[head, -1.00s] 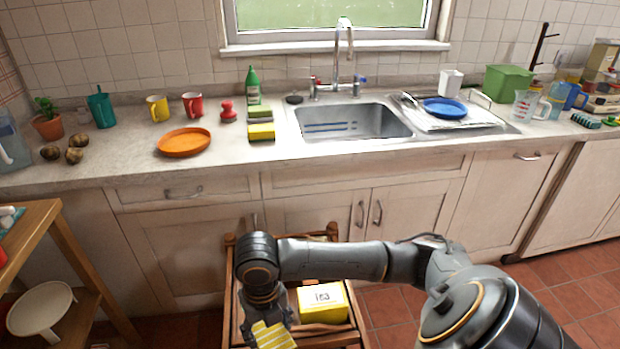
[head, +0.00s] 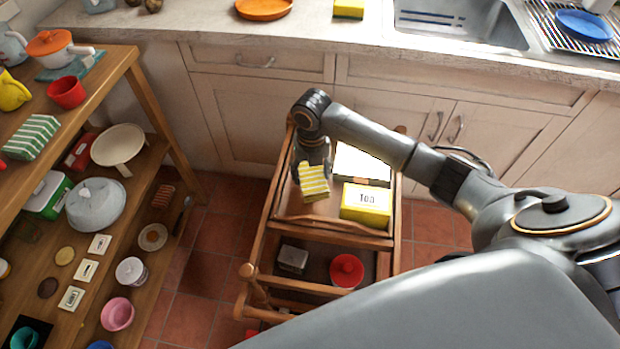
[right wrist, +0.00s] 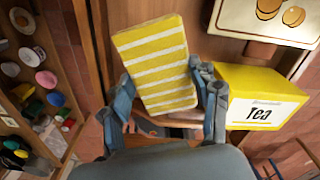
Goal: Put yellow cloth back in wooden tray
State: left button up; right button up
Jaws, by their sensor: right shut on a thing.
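The yellow cloth (head: 314,184), with white stripes, is in my right gripper (head: 313,170). In the right wrist view the folded cloth (right wrist: 157,62) sits between the two fingers of the right gripper (right wrist: 166,100), which are shut on it. The wooden tray (head: 322,224) is the top level of a wooden trolley. The cloth is over the left part of this tray; I cannot tell whether it touches the tray floor. My left gripper is not in view.
A yellow tea box (head: 366,204) stands in the tray, right of the cloth. A pale box (head: 360,164) lies behind it. The lower trolley shelf holds a red lidded item (head: 346,270) and a grey tin (head: 292,259). A crowded wooden shelf unit (head: 128,95) stands left.

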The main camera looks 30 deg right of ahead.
aim_at(310, 180)
jog(key=shift+w+f, duration=0.5)
jog(key=shift+f, duration=0.1)
jog(key=shift+w+d+f, duration=0.1)
jog(key=shift+w+f, duration=0.1)
jog(key=shift+f, duration=1.6)
jog(key=shift+f, duration=0.1)
jog(key=o, duration=1.1)
notch_tip(310, 180, up, 12)
jog(key=shift+r, duration=0.15)
